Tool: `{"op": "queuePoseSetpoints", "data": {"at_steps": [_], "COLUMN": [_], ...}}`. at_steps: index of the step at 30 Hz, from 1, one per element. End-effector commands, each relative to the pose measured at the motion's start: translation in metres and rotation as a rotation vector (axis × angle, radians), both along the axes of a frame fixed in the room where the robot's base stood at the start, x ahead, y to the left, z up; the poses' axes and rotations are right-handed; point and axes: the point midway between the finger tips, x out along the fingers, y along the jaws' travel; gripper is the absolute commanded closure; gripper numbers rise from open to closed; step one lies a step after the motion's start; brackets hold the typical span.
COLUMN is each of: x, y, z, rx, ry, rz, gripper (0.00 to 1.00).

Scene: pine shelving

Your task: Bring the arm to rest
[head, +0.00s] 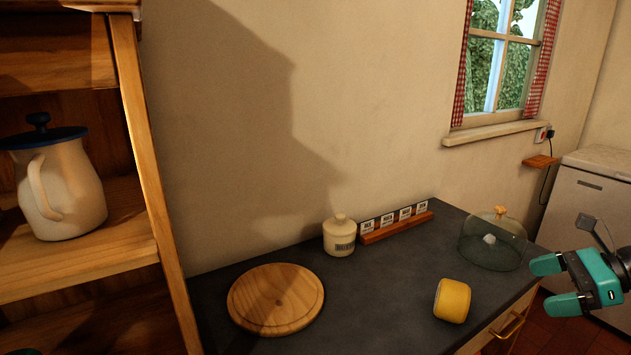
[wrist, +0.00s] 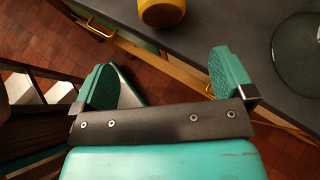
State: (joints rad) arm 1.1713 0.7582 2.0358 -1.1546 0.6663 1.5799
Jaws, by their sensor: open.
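My gripper (head: 556,284) is teal and shows at the right edge of the head view, off the right front of the dark counter (head: 390,306). Its two fingers are spread apart with nothing between them. In the wrist view my gripper (wrist: 168,80) is also open and empty, with floor and the counter's drawer front behind the fingers. A yellow cylinder (head: 452,300) lies on the counter to the left of the gripper, apart from it. The wrist view shows part of the yellow cylinder (wrist: 162,12) at the top.
A glass dome (head: 492,245) stands near the counter's right end, close to my gripper. A round wooden board (head: 275,299), a lidded jar (head: 339,237) and a row of labelled cards (head: 396,226) are farther left. Pine shelving (head: 140,150) holds a jug (head: 62,190).

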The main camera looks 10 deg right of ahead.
Motion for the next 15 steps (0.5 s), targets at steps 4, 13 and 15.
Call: {"op": "queuePoseSetpoints", "data": {"at_steps": [4,13,15], "x": [0.022,0.006,-0.014], "y": [0.054,0.235,0.270], "z": [0.023,0.081,0.091], "rx": [-0.157,-0.593,-0.669], "ry": [-0.090,-0.543,-0.680], "rz": [0.239,1.106,1.311], "gripper": [0.00,0.00,0.00]}}
